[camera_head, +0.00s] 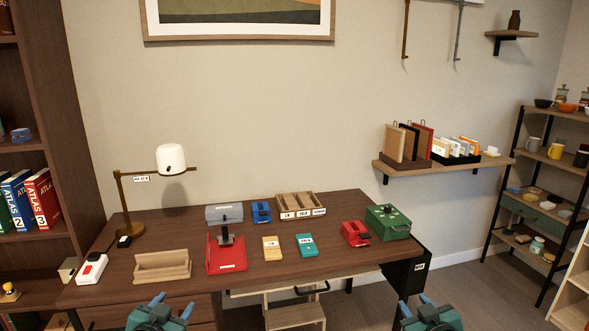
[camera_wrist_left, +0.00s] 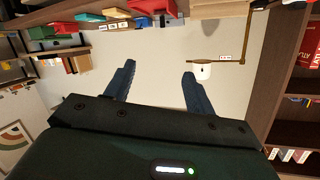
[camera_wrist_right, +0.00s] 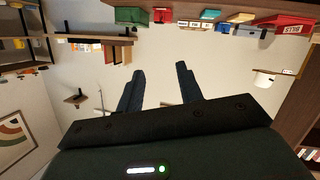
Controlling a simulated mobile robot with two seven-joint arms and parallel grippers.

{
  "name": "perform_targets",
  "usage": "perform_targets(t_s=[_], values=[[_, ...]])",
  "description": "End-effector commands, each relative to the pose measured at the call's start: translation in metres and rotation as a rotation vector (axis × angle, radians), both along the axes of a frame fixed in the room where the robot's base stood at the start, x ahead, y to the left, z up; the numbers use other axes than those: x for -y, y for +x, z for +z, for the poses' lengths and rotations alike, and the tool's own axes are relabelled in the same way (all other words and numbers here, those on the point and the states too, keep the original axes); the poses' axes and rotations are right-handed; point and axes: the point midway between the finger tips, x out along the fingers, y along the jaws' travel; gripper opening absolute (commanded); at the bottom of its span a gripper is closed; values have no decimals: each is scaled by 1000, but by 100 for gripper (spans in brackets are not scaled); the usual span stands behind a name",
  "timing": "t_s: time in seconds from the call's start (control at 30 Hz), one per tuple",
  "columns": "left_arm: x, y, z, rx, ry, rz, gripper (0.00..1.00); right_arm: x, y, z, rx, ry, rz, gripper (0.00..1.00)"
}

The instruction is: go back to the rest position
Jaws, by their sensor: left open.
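My left gripper (camera_head: 172,305) is low in the head view, in front of the desk's left part. In the left wrist view its two fingers (camera_wrist_left: 158,70) stand apart with nothing between them. My right gripper (camera_head: 415,304) is low and further right, in front of the desk's right end. In the right wrist view its fingers (camera_wrist_right: 159,68) are also apart and empty. Both grippers are clear of the desk (camera_head: 340,262) and touch nothing that I can see.
The desk bears a lamp (camera_head: 171,158), a wooden tray (camera_head: 162,266), a red stapler-like device (camera_head: 226,254), a green box (camera_head: 388,222) and several small items. A stool (camera_head: 294,316) stands under it. Shelves stand left and right.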

Motion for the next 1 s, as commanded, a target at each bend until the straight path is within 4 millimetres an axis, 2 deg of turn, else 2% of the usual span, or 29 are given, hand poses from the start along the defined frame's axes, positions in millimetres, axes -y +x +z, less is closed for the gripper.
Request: perform_targets(t_s=[0.03,0.17,0.2,0.3,0.4,0.5,0.6,0.7,1.0], values=[[16,-27,-25,-42,-17,-23,55,-16,-27,-25,-42,16,23,36],[56,-102,-75,-144,-74,-77,55,-55,-102,-75,-144,71,76,36],[67,-126,-87,-174,-95,-89,55,-67,-127,-87,-175,93,90,36],[92,-186,-107,-248,-147,-114,55,-92,-186,-107,-248,144,115,36],[111,-235,-117,-309,-195,-127,55,-111,-236,-117,-310,193,128,36],[123,-270,-120,-352,-232,-131,55,-123,-270,-120,-352,229,132,36],[130,-290,-119,-376,-254,-133,55,-129,-290,-119,-377,250,133,36],[132,-297,-119,-386,-262,-133,55,-132,-297,-119,-386,259,134,36],[132,-298,-119,-387,-262,-133,55,-132,-298,-120,-387,259,134,36]])
